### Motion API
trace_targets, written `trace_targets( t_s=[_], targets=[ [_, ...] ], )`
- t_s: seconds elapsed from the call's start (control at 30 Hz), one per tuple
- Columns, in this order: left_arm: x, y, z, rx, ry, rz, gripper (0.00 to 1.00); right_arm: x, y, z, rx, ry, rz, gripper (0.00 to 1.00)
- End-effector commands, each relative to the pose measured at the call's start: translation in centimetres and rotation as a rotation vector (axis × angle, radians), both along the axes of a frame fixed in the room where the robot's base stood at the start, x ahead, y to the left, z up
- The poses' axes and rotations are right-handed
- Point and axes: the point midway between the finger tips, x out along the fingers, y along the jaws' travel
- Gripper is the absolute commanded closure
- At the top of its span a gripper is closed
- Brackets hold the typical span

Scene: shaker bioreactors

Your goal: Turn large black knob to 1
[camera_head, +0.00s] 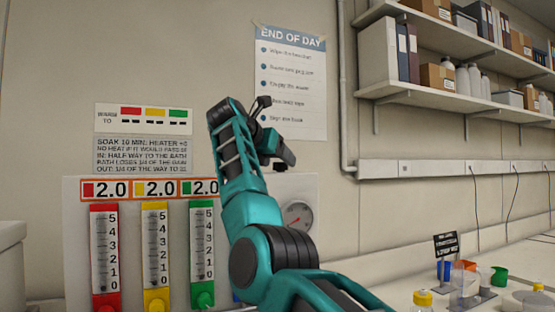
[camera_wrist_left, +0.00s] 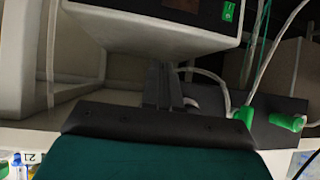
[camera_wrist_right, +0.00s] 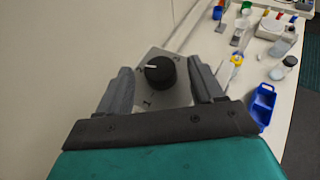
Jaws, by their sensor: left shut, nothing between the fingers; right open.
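The large black knob (camera_wrist_right: 159,73) shows in the right wrist view on a grey plate (camera_wrist_right: 181,99) with small dark marks. Its white pointer line points toward the left of that picture. My right gripper (camera_wrist_right: 160,68) is open, with one finger on each side of the knob and a visible gap on both sides. In the head view my teal right arm reaches up in front of the wall, and I cannot make out the knob there. My left gripper (camera_wrist_left: 171,78) is shut and empty, seen in the left wrist view below a pale device (camera_wrist_left: 150,28).
A panel with a round gauge (camera_head: 297,215) and red, yellow and green level tubes (camera_head: 154,250) is behind my right arm. A bench at right holds a blue bin (camera_wrist_right: 262,107) and bottles. Cables with green plugs (camera_wrist_left: 286,121) lie near my left gripper.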

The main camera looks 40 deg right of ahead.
Motion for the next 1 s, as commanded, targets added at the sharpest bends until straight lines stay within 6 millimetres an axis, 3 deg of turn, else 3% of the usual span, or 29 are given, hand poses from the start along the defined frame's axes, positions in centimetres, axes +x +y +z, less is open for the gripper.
trace_targets(
  t_s=[0.13, 0.43, 1.0],
  targets=[
    [0.01, 0.0, 0.25, 0.001, 0.0, -0.001, 1.0, 0.3, -0.97, -0.43, 0.002, 0.001, -0.001, 0.33],
    [0.35, 0.01, 0.41, 0.001, -0.007, -0.001, 1.0, 0.38, -1.13, -0.56, 0.001, 0.0, 0.0, 0.33],
    [0.49, 0.01, 0.51, 0.001, -0.012, -0.002, 1.0, 0.37, -1.08, -0.53, 0.001, 0.0, 0.0, 0.87]
  ],
)
